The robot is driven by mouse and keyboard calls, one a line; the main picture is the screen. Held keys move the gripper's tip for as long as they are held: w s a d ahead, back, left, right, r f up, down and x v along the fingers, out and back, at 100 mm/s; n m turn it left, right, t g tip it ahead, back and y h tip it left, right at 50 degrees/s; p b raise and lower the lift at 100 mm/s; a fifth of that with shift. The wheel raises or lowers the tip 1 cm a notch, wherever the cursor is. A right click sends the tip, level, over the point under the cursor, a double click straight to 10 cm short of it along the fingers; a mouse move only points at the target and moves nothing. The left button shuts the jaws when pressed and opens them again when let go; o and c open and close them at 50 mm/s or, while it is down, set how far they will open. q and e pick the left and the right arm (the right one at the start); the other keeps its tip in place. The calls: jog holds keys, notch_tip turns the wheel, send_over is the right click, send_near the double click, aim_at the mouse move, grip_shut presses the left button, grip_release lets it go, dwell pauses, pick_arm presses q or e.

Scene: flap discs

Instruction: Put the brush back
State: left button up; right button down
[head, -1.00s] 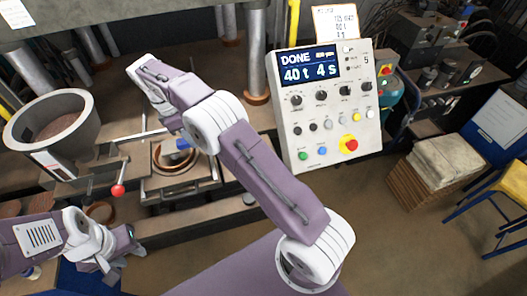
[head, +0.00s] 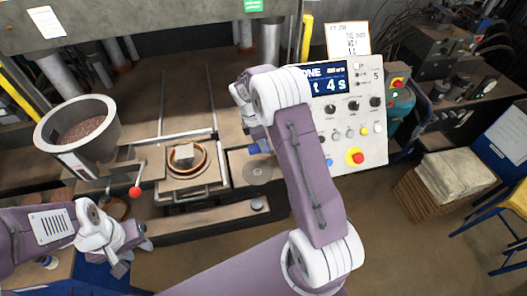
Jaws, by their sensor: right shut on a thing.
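My right gripper (head: 252,138) is shut, low beside the control box, mostly hidden by its own arm. A small blue part of the brush (head: 259,148) shows just below it; the rest of the brush is hidden. It is above or beside a dark plate with a round disc (head: 257,172); I cannot tell whether they touch.
A grey pot (head: 48,134) of brown grains stands at left, with a red-knobbed lever (head: 135,192) beside it. The control box (head: 372,143) stands right behind my right arm. A stack of sheets (head: 450,178) is far right. The floor at front right is clear.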

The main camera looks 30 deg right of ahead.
aim_at(263, 161)
jog(key=shift+w+f, duration=0.1)
jog(key=shift+f, duration=0.75)
jog(key=p+x, duration=0.2)
jog(key=x, duration=0.1)
jog(key=shift+a+f, duration=0.15)
jog(key=shift+a, duration=0.1)
jog(key=shift+d+f, duration=0.1)
jog(key=shift+f, duration=0.6)
jog(key=c, duration=1.1)
grip_release()
